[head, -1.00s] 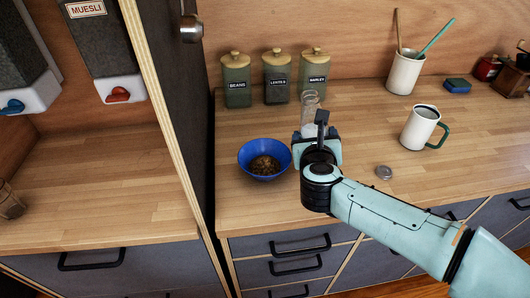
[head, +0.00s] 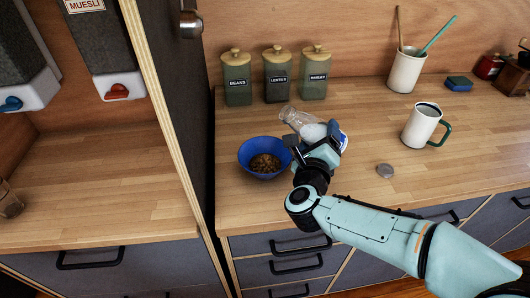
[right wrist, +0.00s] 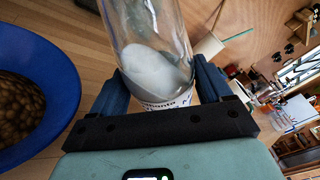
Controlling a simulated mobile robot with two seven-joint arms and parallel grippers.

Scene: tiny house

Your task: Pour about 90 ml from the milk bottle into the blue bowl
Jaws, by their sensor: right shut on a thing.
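The milk bottle (head: 307,126) is clear glass with white milk in its lower part. My right gripper (head: 318,147) is shut on it and holds it tilted, its mouth toward the upper left, above the counter. The right wrist view shows the bottle (right wrist: 150,40) between the two fingers (right wrist: 160,90), with the milk slanted inside. The blue bowl (head: 246,161) stands on the counter just left of the gripper and holds brown pieces. The bowl's rim also shows at the left of the right wrist view (right wrist: 66,75). No milk stream is visible. My left gripper is not in view.
Three canisters, beans (head: 237,82), lentils (head: 278,80) and barley (head: 314,78), stand behind the bottle. A tall cabinet side (head: 180,90) rises left of the bowl.

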